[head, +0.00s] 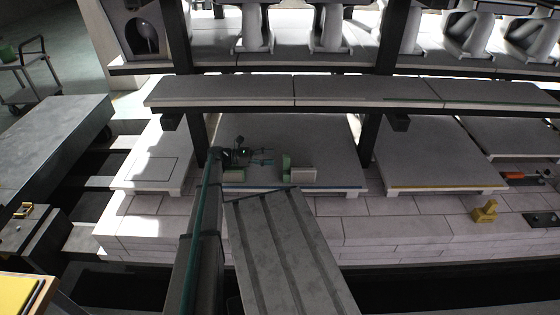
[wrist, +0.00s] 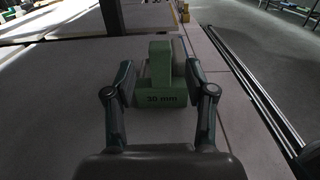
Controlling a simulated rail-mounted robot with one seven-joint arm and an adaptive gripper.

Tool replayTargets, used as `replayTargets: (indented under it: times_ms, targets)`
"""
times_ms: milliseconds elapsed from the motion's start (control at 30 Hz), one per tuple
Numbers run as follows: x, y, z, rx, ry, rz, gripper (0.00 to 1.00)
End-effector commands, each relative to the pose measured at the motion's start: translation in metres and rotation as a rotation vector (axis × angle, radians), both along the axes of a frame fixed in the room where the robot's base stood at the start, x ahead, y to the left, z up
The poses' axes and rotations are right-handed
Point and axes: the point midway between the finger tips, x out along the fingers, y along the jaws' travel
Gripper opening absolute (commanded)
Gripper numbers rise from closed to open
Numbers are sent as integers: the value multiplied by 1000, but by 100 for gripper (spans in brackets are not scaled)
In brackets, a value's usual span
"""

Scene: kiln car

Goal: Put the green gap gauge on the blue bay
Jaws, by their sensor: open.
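The green gap gauge (head: 286,162) stands on the slab with a thin blue front edge (head: 330,188), which looks like the blue bay. In the wrist view the gauge (wrist: 160,88) is a green block with a raised upright part and a dark "mm" marking on its near face. My gripper (head: 266,157) reaches in from the left, low over that slab. In the wrist view its two fingers (wrist: 160,72) are apart, one on each side of the gauge. I cannot tell whether either finger touches it.
A pale block (head: 303,175) sits right beside the gauge. A dark shelf (head: 290,90) and posts (head: 388,138) frame the bay. A yellow-edged slab (head: 440,175) lies to the right, with a yellow block (head: 485,211) in front of it.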

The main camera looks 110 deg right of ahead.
Motion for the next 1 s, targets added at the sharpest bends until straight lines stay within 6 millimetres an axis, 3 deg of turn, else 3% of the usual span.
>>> replayTargets:
  times_ms: [133, 333, 867, 1000]
  targets:
    - [25, -8, -3, 1, 0, 1, 55]
    - [41, -13, -1, 0, 0, -1, 55]
    - [45, -14, 1, 1, 0, 0, 55]
    - [44, -14, 12, 0, 0, 0, 55]
